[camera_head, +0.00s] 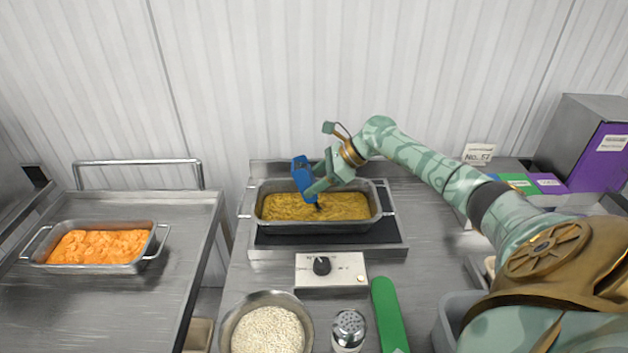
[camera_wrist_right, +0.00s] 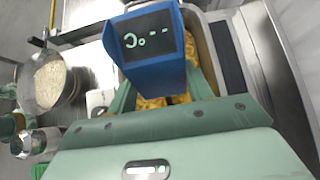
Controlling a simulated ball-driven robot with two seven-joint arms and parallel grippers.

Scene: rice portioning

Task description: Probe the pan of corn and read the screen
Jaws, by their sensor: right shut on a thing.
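The metal pan (camera_head: 262,226) of yellow corn (camera_head: 345,207) sits on a dark plate in the middle of the bench. My right gripper (camera_head: 311,190) is over the pan, shut on a blue probe (camera_head: 301,172). The probe's dark tip points down at the corn; I cannot tell whether it is in it. In the right wrist view, the blue probe (camera_wrist_right: 158,80) has its screen (camera_wrist_right: 147,40) facing the camera. The screen appears upside down and shows two dashes and a degree C sign, no number.
A pan of orange carrots (camera_head: 95,268) stands on the separate left table. In front of the corn are a box with a black knob (camera_head: 340,272), a bowl of rice (camera_head: 266,330), a shaker (camera_head: 348,328) and a green-handled tool (camera_head: 388,312). Boxes stand at the right.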

